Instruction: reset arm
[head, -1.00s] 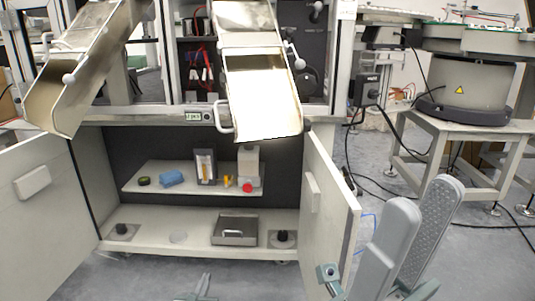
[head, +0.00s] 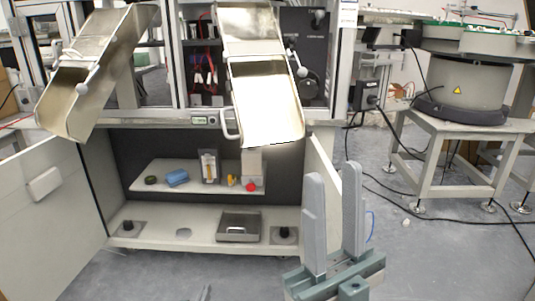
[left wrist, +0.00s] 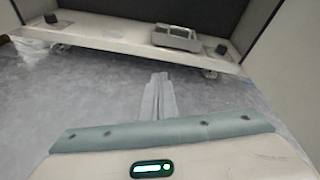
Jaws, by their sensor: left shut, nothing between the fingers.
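My right gripper (head: 333,180) stands at the lower right in the head view, fingers pointing up. Its two grey fingers are clearly apart with nothing between them. It is in front of the cabinet's right door (head: 322,165) and partly hides it. My left gripper (head: 205,293) shows only as a small grey tip at the bottom edge of the head view. In the left wrist view its fingers (left wrist: 158,85) are together and empty, over the grey floor and pointing towards the cabinet's bottom shelf (left wrist: 110,37).
The open cabinet holds a blue item (head: 177,177), a red round part (head: 251,187) and a metal tray (head: 238,228). Two metal chutes (head: 265,105) (head: 85,90) hang above. The left door (head: 40,200) stands open. A bowl feeder (head: 465,85) is on a table at right.

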